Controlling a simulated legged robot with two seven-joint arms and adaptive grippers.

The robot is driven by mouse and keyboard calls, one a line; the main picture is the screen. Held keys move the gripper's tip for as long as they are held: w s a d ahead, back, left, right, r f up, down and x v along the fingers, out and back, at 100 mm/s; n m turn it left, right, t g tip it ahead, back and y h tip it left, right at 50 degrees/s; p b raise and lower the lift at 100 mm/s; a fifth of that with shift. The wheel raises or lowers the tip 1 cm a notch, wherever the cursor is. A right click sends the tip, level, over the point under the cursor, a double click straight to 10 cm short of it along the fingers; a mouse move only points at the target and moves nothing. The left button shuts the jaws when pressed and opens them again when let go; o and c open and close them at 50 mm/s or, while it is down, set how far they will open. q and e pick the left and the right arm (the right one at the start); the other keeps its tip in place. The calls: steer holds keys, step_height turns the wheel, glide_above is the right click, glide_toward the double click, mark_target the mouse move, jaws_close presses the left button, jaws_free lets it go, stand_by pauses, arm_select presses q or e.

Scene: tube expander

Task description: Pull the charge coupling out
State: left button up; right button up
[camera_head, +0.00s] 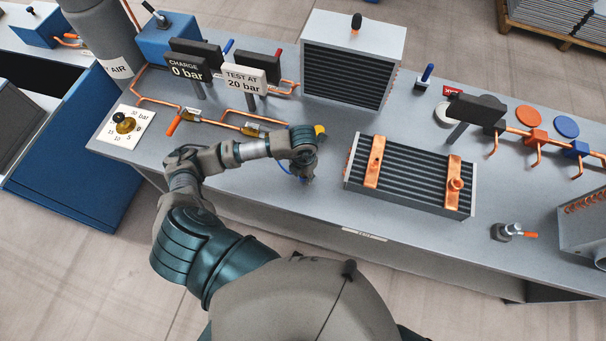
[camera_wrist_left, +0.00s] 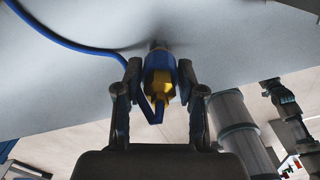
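The charge coupling (camera_wrist_left: 158,82) is a yellow and blue fitting with a blue hose (camera_wrist_left: 70,42), seen in the middle of the left wrist view. My left gripper (camera_wrist_left: 159,72) has one finger on each side of it, and the fingertips lean in and appear to press on its sides. The coupling's far end meets a small dark part against the grey surface. In the head view my left gripper (camera_head: 305,172) is low over the bench, left of the finned coil, and mostly hides the coupling. A yellow part (camera_head: 320,130) shows beside it. My right gripper is not in view.
The finned coil (camera_head: 415,172) with copper straps lies right of my gripper. Behind stand the CHARGE sign (camera_head: 188,68), the TEST AT 20 bar sign (camera_head: 245,80) and a large finned unit (camera_head: 352,60). Copper pipes with valves (camera_head: 190,115) run behind my arm.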

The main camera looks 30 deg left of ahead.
arm_select(q)
jaws_close()
steer(key=shift+r, duration=0.2)
steer(key=shift+r+p, duration=0.45)
steer(key=shift+r, duration=0.05)
steer(key=shift+r+p, duration=2.1)
steer(key=shift+r, duration=1.1)
